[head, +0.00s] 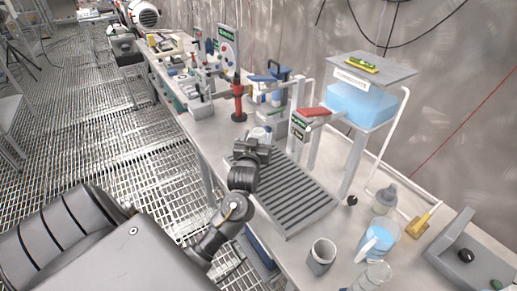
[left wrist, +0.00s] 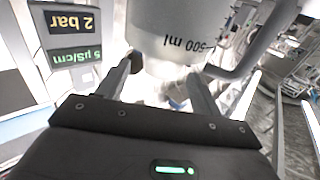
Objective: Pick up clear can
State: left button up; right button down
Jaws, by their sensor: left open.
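A pale grey, see-through-looking can marked "500 ml" (left wrist: 172,32) fills the upper middle of the left wrist view, with a curved handle on its right side. It appears just beyond and between the fingertips of my left gripper (left wrist: 165,78), which is open; I cannot tell whether they touch it. In the head view my left gripper (head: 260,146) is over the bench at the far end of the ribbed drain tray, and a small pale vessel (head: 262,132) shows just behind it, partly hidden. My right gripper is not in view.
The ribbed drain tray (head: 290,200) lies on the bench. A display panel (left wrist: 78,38) stands left of the can in the wrist view. A blue tank (head: 362,102) stands at right.

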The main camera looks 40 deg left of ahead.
aim_at(260, 129)
pick_arm(q)
jog(key=p+x, duration=0.1)
jog(key=x, duration=0.3)
jog(key=shift+w+a, duration=0.2)
jog(key=shift+w, duration=0.05)
jog(key=shift+w+a+f, duration=0.1)
jog(key=shift+w, duration=0.1)
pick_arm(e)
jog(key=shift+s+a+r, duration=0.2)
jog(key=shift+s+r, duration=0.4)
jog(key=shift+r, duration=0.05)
pick_arm(q)
jog(key=shift+c, duration=0.4)
grip_shut()
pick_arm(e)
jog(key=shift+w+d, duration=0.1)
